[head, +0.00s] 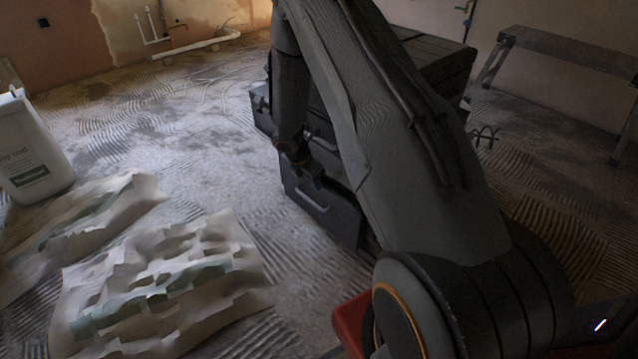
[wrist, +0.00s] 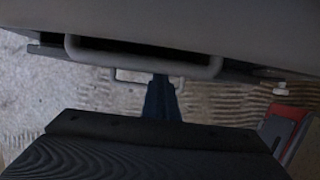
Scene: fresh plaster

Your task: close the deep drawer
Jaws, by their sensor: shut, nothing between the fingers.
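A dark drawer unit (head: 440,62) stands behind my arm, which hides much of it. A deep drawer front (head: 335,222) with a pale bar handle (head: 312,200) shows low on the unit. It appears to stand out from the unit, but my arm hides how far. A further dark edge (head: 258,108) juts out at the left, behind my arm. My gripper (head: 316,182) is shut and empty, close to the top of the deep drawer front. In the wrist view the gripper (wrist: 161,88) points toward a grey surface with a bar handle (wrist: 145,52); contact cannot be told.
Crumpled paper sacks (head: 165,285) lie on the ridged, plaster-streaked floor at the left. A white tub (head: 30,150) stands at the far left. A trestle bench (head: 570,47) is at the back right, and white pipes (head: 200,45) run along the back wall.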

